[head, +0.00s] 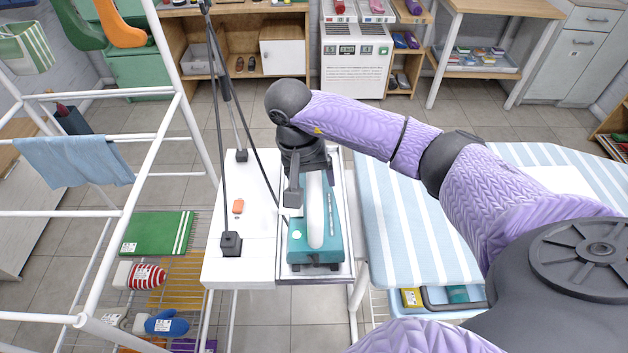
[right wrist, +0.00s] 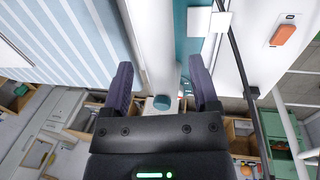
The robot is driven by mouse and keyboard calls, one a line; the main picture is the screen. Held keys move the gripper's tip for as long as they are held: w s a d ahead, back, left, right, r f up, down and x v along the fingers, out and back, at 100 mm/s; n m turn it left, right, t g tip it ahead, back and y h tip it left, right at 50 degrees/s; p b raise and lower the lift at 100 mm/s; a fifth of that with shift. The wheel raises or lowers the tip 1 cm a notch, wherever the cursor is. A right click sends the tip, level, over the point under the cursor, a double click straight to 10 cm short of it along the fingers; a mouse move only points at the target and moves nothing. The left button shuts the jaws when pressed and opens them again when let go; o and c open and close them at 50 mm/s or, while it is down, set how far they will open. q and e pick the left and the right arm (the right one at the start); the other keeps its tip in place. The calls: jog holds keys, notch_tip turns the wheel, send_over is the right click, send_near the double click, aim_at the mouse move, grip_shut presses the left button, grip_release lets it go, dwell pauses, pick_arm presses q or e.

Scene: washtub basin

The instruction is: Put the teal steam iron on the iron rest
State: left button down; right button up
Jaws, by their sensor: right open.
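The teal steam iron (head: 331,243) has a long white handle and sits inside a metal-rimmed tray, which looks like the iron rest (head: 347,215). My right gripper (head: 311,184) is over the far part of the iron, pointing down. In the right wrist view, its two fingers (right wrist: 162,76) are apart, with the white handle (right wrist: 163,45) between them and a gap visible on each side. Part of the iron's teal body (right wrist: 194,35) also shows there. The gripper hides the iron's far end in the head view. My left gripper is not in view.
A white shelf (head: 215,268) with an orange item (head: 238,206) and dark cords adjoins the tray on the left. A striped ironing board (head: 415,240) lies to the right. A white drying rack (head: 115,213) with a blue towel (head: 75,160) stands at the left.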

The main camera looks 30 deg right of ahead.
notch_tip(320, 180, up, 10)
jog(key=a+p, duration=0.1)
jog(key=shift+w+a+r+p, duration=0.15)
jog(key=shift+w+a+p, duration=0.2)
jog(key=shift+w, duration=0.1)
